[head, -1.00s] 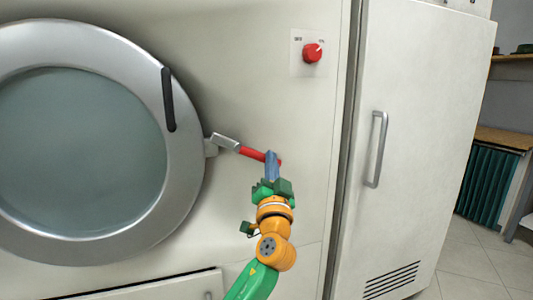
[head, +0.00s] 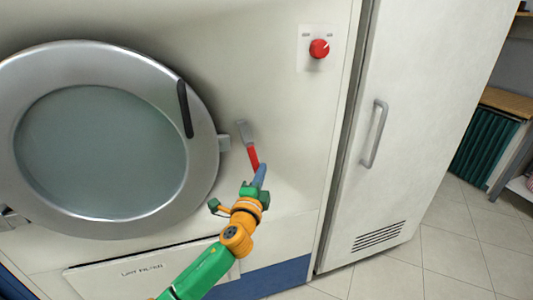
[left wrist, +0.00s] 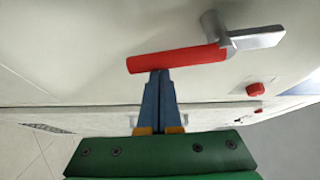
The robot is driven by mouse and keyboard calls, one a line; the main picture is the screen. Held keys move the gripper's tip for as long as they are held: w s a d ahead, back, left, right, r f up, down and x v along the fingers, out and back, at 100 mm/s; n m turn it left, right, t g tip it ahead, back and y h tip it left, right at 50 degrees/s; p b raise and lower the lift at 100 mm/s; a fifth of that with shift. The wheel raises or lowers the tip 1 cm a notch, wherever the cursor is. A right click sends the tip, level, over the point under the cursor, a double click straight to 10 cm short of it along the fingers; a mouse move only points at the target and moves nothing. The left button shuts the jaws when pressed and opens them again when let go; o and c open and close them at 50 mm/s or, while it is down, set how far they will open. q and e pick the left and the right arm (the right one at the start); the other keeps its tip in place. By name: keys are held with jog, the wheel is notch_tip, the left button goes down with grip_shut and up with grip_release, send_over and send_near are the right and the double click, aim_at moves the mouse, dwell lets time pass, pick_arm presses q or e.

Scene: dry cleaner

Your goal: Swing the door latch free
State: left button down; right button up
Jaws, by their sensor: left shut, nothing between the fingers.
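The door latch is a grey metal bar (head: 244,132) with a red grip (head: 253,158), mounted on the machine front right of the round door (head: 205,115). It stands steep, its metal end up and apart from the door's side tab (head: 223,143). My left gripper (head: 261,173) is shut and empty, its blue fingertips at the lower end of the red grip. In the left wrist view the red grip (left wrist: 175,60) crosses just beyond the closed fingertips (left wrist: 159,74), seemingly touching them. The pivot (left wrist: 212,24) shows there too. My right gripper is not in view.
A red knob (head: 319,48) sits on the panel above right of the latch. A tall white cabinet door (head: 425,110) with a bar handle (head: 374,134) stands to the right. A lint filter panel (head: 120,270) is below the round door. Open tiled floor lies right.

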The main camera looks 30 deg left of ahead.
pick_arm(q)
jog(key=s+m+g+p, duration=0.1)
jog(key=p, duration=0.1)
jog(key=shift+a+m+p, duration=0.3)
jog(key=shift+a+p, duration=0.1)
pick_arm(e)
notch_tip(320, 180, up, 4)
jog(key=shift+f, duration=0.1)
pick_arm(q)
jog(key=shift+f, duration=0.15)
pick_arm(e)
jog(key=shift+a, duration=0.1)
pick_arm(q)
jog(key=shift+w, duration=0.1)
